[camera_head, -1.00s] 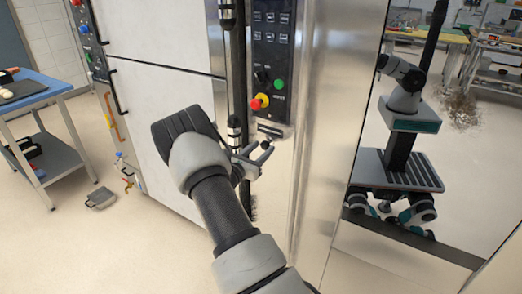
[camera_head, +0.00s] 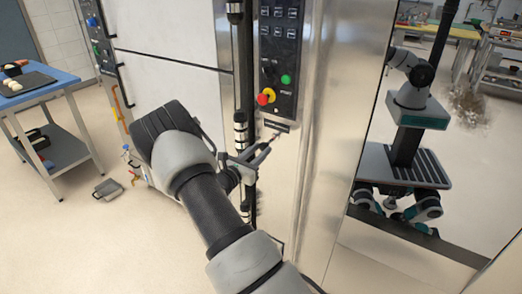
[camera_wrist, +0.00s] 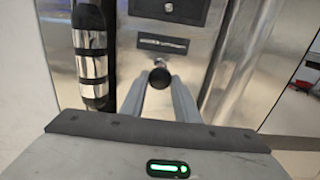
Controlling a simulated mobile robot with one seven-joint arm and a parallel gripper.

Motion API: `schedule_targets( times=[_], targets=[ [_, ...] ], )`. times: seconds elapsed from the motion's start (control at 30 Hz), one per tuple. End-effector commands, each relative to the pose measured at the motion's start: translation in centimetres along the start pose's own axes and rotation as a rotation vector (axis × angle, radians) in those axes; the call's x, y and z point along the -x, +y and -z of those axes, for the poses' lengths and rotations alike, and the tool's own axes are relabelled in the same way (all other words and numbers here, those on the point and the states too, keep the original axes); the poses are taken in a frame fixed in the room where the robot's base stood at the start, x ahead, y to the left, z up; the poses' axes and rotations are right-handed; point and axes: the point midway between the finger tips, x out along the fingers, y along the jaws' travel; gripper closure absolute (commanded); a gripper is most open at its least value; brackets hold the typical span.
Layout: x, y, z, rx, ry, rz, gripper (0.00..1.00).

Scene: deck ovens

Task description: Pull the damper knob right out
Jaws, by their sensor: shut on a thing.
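The damper knob (camera_wrist: 160,77) is a small black ball in the wrist view, below a dark slotted plate (camera_wrist: 163,45) on the steel oven front. My gripper (camera_wrist: 159,84) has its two grey fingers closed on either side of the knob. In the head view my gripper (camera_head: 262,155) is at the oven front, just below the control panel. A thin rod (camera_head: 274,137) shows between the fingertips and the front there. The knob itself is mostly hidden by the fingers in the head view.
A control panel (camera_head: 279,55) with red, yellow and green buttons sits above the gripper. A black vertical bar with metal collars (camera_head: 240,125) runs close on the left. A polished steel panel at right reflects my body. A blue-topped cart (camera_head: 38,85) stands at far left.

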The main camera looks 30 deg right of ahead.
Motion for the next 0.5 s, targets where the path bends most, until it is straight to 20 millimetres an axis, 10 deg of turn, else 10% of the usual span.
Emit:
schedule_targets(
  times=[0.13,0.5],
  targets=[
    [0.23,0.02,0.18,0.001,0.003,0.0,0.53],
    [0.53,0.07,0.09,0.001,0.003,-0.001,0.52]
  ],
)
